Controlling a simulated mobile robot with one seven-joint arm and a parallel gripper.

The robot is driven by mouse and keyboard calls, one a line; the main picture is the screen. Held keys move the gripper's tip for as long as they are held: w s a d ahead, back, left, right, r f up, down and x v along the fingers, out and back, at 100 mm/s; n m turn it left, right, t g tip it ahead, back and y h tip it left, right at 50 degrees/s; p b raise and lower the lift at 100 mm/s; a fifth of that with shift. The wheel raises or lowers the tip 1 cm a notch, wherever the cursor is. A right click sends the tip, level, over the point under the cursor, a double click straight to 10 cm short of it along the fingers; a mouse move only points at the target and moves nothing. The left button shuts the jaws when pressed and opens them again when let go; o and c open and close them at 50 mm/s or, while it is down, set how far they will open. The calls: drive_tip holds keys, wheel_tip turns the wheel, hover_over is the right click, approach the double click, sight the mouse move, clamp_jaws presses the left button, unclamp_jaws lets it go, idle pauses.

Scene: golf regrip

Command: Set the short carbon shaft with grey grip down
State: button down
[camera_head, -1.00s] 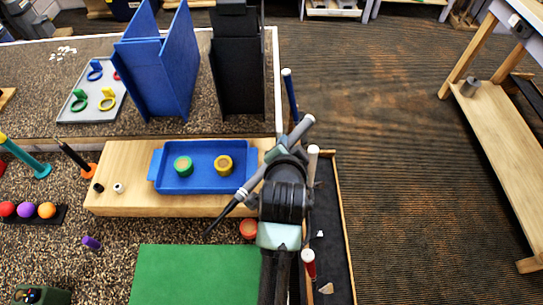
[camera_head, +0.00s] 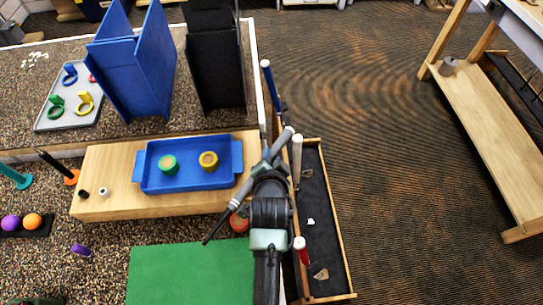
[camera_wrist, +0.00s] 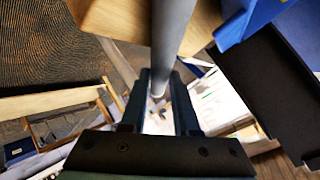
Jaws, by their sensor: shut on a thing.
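The short carbon shaft with grey grip (camera_head: 284,139) is held aslant in the head view. Its grey grip points up and right, and its thin dark end points down and left. My gripper (camera_head: 262,168) is shut on the grey grip part, and hides some of it. In the wrist view the grey grip (camera_wrist: 173,35) runs up between the fingers of my gripper (camera_wrist: 160,92). In the head view the shaft shows over the right end of a wooden block (camera_head: 110,205); its height above it cannot be told.
A blue tray (camera_head: 238,150) with two round pieces lies on the block. A dark-lined wooden tray (camera_head: 340,235) on the right has white-gripped (camera_head: 297,150) and red-gripped (camera_head: 302,252) clubs. A blue-gripped club (camera_head: 268,80) stands behind. A green mat (camera_head: 190,275) lies in front.

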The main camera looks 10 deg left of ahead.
drive_tip(key=c, duration=0.7)
unclamp_jaws()
drive_tip(key=shift+o, duration=0.2)
